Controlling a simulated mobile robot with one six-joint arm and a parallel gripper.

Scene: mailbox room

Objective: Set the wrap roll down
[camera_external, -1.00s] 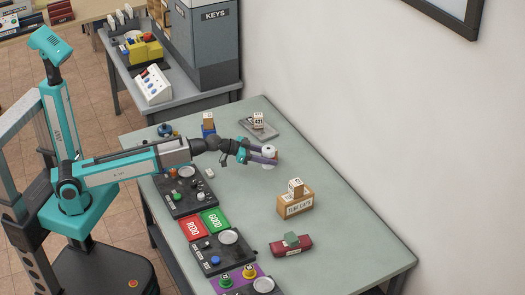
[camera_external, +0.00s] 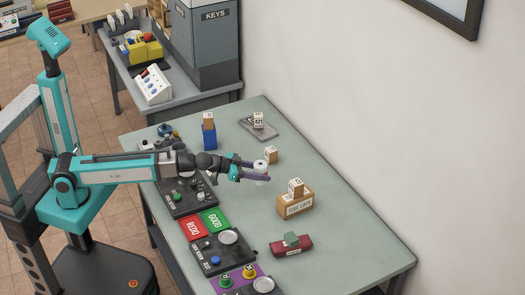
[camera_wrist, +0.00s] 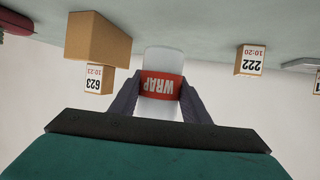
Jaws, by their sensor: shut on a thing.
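The wrap roll (camera_external: 260,168) is a white cylinder between the fingers of my gripper (camera_external: 257,174) over the middle of the grey-green table (camera_external: 345,245). In the wrist view the wrap roll (camera_wrist: 163,85) has a red band lettered WRAP, which reads upside down. My gripper (camera_wrist: 162,95) is shut on it, with one dark finger on each side. The roll looks roughly upright in the outside view. I cannot tell whether its base touches the table or hangs just above it.
A wooden box (camera_external: 296,204) with a tagged block (camera_external: 295,187) stands right of the roll. Another tagged block (camera_external: 271,155) is just behind it. A red item (camera_external: 291,246) lies nearer the front. Dark panels and red and green pads (camera_external: 214,220) line the left edge.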

